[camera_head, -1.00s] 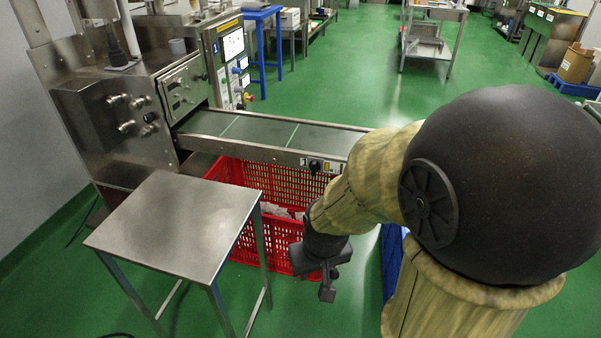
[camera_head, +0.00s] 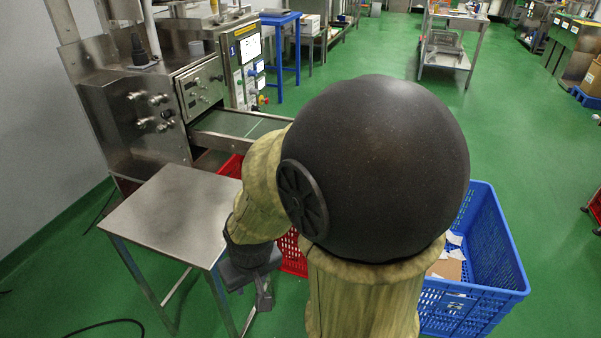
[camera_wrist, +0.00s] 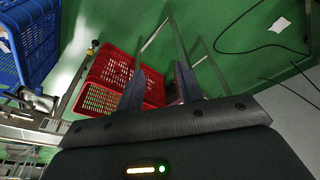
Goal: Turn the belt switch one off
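The conveyor (camera_head: 240,123) runs from the steel machine (camera_head: 145,110) and passes behind my arm in the head view. The black knob on its side rail is hidden behind my arm there now. I cannot make out a switch or its setting for certain in the wrist view. My gripper (camera_wrist: 161,72) is low, between the steel table and the crates. Its two fingers are apart with nothing between them. In the head view my gripper (camera_head: 262,287) points down beside the table, away from the machine's panels.
A steel table (camera_head: 175,205) stands close left of my gripper. A red crate (camera_wrist: 103,78) lies beyond the fingers, under the conveyor. A blue crate (camera_head: 485,245) with scraps stands at right. A control panel (camera_head: 245,65) faces the room. Green floor is open at right.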

